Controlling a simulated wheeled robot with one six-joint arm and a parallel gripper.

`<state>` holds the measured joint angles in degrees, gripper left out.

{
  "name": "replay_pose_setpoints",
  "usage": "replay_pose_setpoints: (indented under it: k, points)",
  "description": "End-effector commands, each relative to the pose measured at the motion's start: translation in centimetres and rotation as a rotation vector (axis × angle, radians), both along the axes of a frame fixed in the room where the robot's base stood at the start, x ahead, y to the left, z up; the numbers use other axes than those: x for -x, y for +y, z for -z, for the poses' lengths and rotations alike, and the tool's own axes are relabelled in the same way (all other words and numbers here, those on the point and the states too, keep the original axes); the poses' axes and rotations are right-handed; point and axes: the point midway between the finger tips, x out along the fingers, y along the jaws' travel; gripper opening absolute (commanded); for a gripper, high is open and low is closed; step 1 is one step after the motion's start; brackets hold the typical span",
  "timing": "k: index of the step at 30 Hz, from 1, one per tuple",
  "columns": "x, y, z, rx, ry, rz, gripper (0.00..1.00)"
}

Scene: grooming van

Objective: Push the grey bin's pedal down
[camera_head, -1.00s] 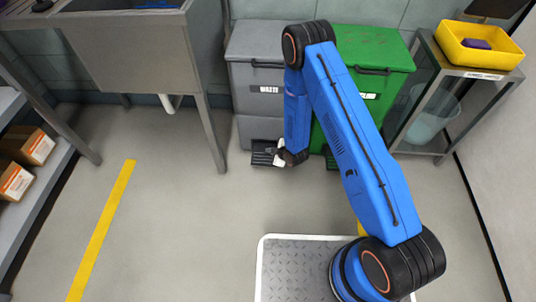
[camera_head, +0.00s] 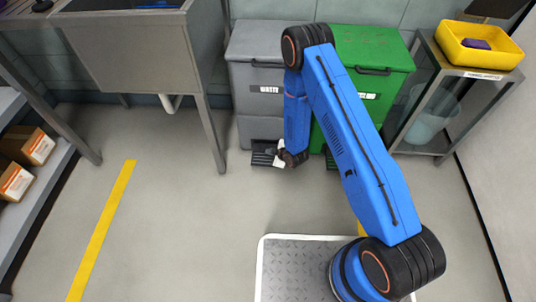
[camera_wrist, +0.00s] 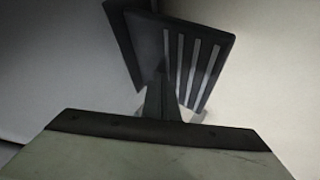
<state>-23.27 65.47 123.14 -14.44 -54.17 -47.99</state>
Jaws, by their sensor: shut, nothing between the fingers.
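The grey bin (camera_head: 255,100) stands against the back wall, left of the green bin. Its dark pedal (camera_head: 264,155) sticks out low at the front. In the wrist view the pedal (camera_wrist: 195,58) shows as a dark plate with several pale stripes, tilted in the picture. My gripper (camera_head: 280,157) is low at the pedal's right side in the head view. In the wrist view my gripper's fingers (camera_wrist: 160,103) are together and empty, overlapping the pedal's near edge. I cannot tell how firmly they touch it or how far it is down.
The green bin (camera_head: 378,65) stands right of the grey one. A metal sink (camera_head: 125,45) with legs is at left, a shelf with boxes (camera_head: 28,147) at far left. A steel rack with a yellow tray (camera_head: 478,56) is at right. The floor in front is clear.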

Motion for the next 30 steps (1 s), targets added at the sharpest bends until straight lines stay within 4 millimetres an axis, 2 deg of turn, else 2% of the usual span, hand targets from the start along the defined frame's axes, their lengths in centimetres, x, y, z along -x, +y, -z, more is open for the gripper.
replay_pose_setpoints:
  k: [30]
  points:
    - [0.1,0.0,1.1,0.001,0.001,0.0,0.0]
